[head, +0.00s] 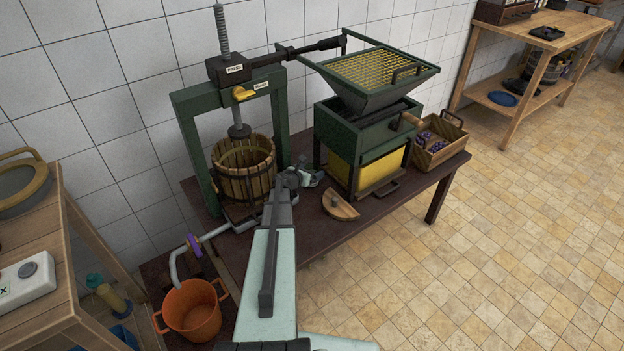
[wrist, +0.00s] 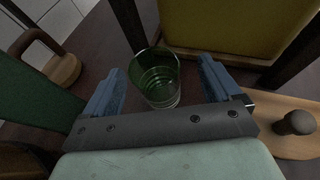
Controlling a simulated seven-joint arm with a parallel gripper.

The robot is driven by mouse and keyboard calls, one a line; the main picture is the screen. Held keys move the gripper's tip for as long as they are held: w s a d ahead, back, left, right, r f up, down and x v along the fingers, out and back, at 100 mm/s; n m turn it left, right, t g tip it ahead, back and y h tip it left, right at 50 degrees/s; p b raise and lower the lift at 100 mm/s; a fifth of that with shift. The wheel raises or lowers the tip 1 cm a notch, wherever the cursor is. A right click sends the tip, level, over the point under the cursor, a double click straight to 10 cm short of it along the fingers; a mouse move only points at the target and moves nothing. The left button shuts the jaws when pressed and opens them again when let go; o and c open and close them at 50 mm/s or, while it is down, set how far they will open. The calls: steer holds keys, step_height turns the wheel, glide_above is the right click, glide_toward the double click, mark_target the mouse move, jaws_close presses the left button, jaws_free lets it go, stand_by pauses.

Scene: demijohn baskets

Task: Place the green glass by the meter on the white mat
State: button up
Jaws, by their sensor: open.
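The green glass (wrist: 158,82) is a clear green tumbler standing on the dark bench, shown in the wrist view. My gripper (wrist: 160,66) is open, its two blue fingers on either side of the glass with visible gaps. In the head view my gripper (head: 308,179) is low over the bench, between the wooden press basket and the green crusher; I cannot make out the glass there. I see no white mat in either view, and nothing I can name for sure as the meter.
The press basket (head: 243,170) stands left of my gripper and the green crusher (head: 345,135) right. A wooden half-disc (head: 340,204) with a knob lies close by. An orange bucket (head: 191,309) is at front left. A wooden table (head: 535,35) stands at the back right.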

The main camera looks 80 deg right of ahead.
mark_target(315, 168)
steer(key=x, duration=0.2)
steer(key=w+x, duration=0.1)
steer(key=x, duration=0.1)
steer(key=shift+s+d+f, duration=0.15)
steer(key=shift+d+f, duration=0.1)
steer(key=shift+f, duration=0.1)
steer(key=shift+s+d+f, duration=0.15)
steer(key=shift+s+d, duration=0.05)
steer(key=shift+d, duration=0.1)
steer(key=c, duration=1.3)
steer(key=shift+o, duration=0.2)
step_height(315, 168, up, 8)
steer(key=s+a, duration=0.3)
steer(key=a, duration=0.5)
steer(key=s+a, duration=0.3)
steer(key=a, duration=0.6)
steer(key=shift+f, duration=0.4)
